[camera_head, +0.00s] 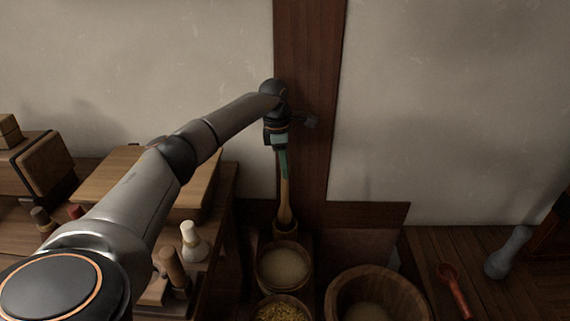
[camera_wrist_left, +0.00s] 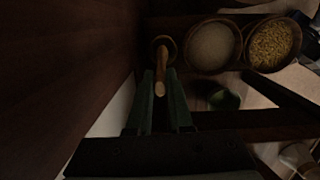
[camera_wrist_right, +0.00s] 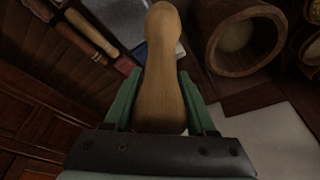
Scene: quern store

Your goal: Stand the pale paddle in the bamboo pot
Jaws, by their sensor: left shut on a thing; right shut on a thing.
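My left gripper (camera_head: 281,150) points down in front of the dark post and is shut on the pale paddle (camera_head: 286,205). The paddle hangs upright, its wider end down. Its lower end meets the mouth of the small bamboo pot (camera_head: 285,234); how deep it goes is unclear. In the left wrist view the paddle (camera_wrist_left: 161,86) runs between the fingers (camera_wrist_left: 160,100) toward the round pot rim (camera_wrist_left: 157,40). My right gripper (camera_wrist_right: 163,88), seen only in the right wrist view, is shut on a tan wooden pestle-like piece (camera_wrist_right: 160,65).
A bowl of pale grain (camera_head: 283,266), a bowl of yellow grain (camera_head: 282,312) and a wooden tub (camera_head: 342,286) stand close in front of the pot. A red spoon (camera_head: 455,288) and a grey pestle (camera_head: 508,252) lie at right. The post (camera_head: 310,90) rises behind.

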